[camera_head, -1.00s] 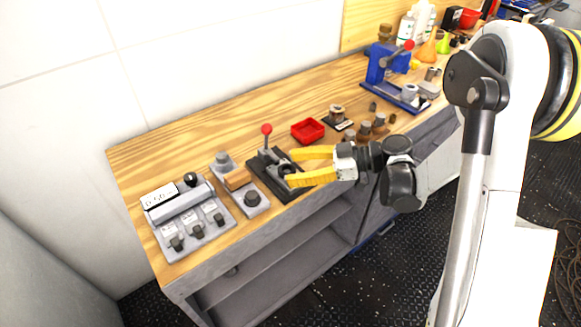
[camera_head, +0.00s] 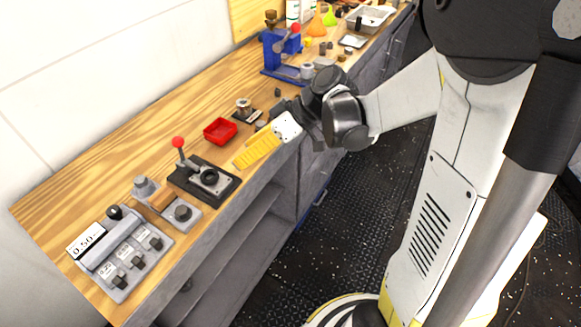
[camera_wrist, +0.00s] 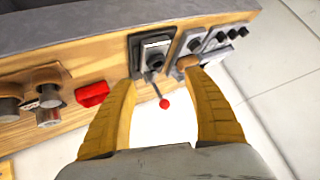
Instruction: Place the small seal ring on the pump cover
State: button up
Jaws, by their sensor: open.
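A black fixture (camera_head: 185,185) with a red-knobbed lever (camera_head: 178,143) stands at the bench's front edge. On it is a grey plate with a dark round centre (camera_head: 209,177), which looks like the pump cover; it also shows in the wrist view (camera_wrist: 155,42). I cannot make out a separate small seal ring; any dark ring there is too small to tell. My gripper (camera_head: 247,150), with yellow fingers, is open and empty, right of the fixture and apart from it. In the wrist view the red knob (camera_wrist: 164,103) appears between my gripper's fingers (camera_wrist: 158,76).
A red tray (camera_head: 220,131) and a small spool-like part (camera_head: 244,108) lie behind my gripper. A grey block fixture (camera_head: 182,213) and a control box (camera_head: 122,252) stand left of the black fixture. A blue press (camera_head: 283,50) stands farther back. Bare wood runs along the wall.

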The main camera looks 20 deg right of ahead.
jog(key=s+d+r+m+t+h, duration=0.2)
jog(key=s+d+m+h, duration=0.1)
jog(key=s, duration=0.4)
jog(key=s+d+r+m+t+h, duration=0.1)
jog(key=s+d+r+m+h, duration=0.2)
jog(key=s+m+h, duration=0.3)
jog(key=shift+s+d+t, duration=0.15)
jog(key=shift+s+t, duration=0.2)
jog(key=shift+t, duration=0.05)
dwell(0.4)
